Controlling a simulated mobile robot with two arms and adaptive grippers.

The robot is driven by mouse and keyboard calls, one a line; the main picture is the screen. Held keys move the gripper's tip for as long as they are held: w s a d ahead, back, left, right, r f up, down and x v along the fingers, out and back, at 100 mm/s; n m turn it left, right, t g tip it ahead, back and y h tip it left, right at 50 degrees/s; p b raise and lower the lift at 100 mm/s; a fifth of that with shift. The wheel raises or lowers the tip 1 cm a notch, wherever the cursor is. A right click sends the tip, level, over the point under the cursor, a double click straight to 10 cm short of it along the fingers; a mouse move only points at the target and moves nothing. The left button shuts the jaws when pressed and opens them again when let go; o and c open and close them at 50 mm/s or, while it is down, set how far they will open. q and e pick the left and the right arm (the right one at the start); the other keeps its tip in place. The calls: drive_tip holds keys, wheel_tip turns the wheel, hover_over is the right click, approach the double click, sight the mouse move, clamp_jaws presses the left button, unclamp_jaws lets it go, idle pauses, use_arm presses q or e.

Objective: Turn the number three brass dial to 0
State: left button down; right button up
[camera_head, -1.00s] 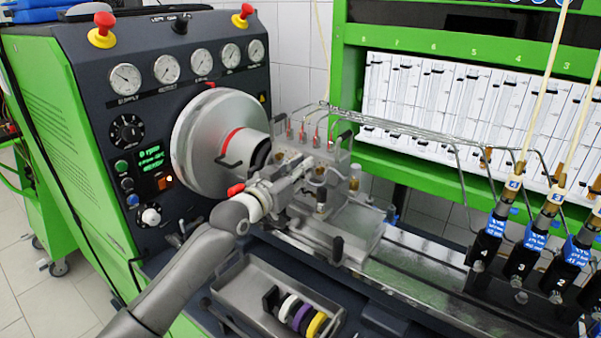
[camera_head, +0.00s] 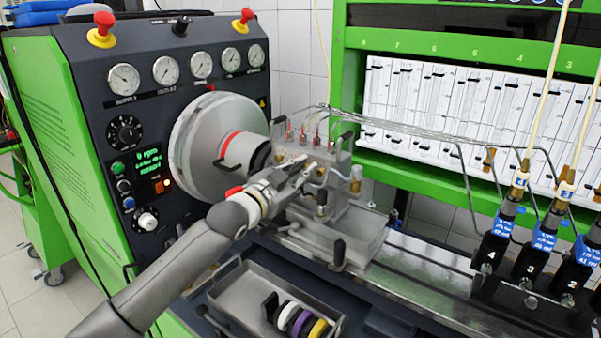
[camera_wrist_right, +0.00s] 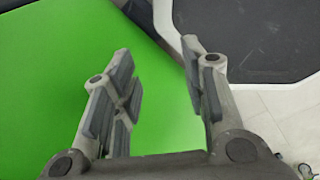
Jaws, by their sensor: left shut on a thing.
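My left gripper (camera_head: 302,174) is at the front of the metal pump block (camera_head: 343,190). Its jaws are shut on a small part there, which the fingers and wrist largely hide. I cannot read any number or scale on the brass parts, so I cannot tell which is number three. In the right wrist view my right gripper (camera_wrist_right: 160,90) is open and empty, in front of a green panel.
The large round drive housing (camera_head: 205,140) stands left of the pump. A tray (camera_head: 228,313) with coloured rings is below. Numbered black injector holders (camera_head: 533,262) with brass fittings and thin metal pipes fill the right side. The rail (camera_head: 425,262) between is largely clear.

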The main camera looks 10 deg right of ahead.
use_arm(q)
drive_tip(key=shift+r, duration=0.1)
drive_tip(key=c, duration=1.7)
unclamp_jaws()
drive_tip(key=shift+o, duration=0.2)
drive_tip(key=n+p, duration=0.2)
drive_tip(key=n, duration=0.1)
drive_tip(key=n+p, duration=0.2)
drive_tip(key=n, duration=0.1)
drive_tip(key=shift+r+n+p, duration=0.2)
drive_tip(key=shift+n+p, duration=0.1)
drive_tip(key=shift+n, duration=0.1)
drive_tip(key=f+b+v, duration=0.1)
drive_tip(key=b+v, duration=0.2)
drive_tip(key=v, duration=0.8)
drive_tip(key=s+a+f+n+g+y, duration=0.1)
drive_tip(key=s+a+f+y, duration=0.1)
drive_tip(key=f, duration=0.4)
drive_tip(key=s+a+f+n+g+y, duration=0.1)
drive_tip(key=s+a+f, duration=0.2)
drive_tip(key=f, duration=0.4)
drive_tip(key=s+a+f+y, duration=0.2)
drive_tip(key=s+f, duration=0.3)
drive_tip(key=f, duration=0.2)
drive_tip(key=shift+a+f+n+g+y+p, duration=0.2)
drive_tip(key=shift+n+g+y+p, duration=0.1)
drive_tip(key=shift+n+g, duration=0.1)
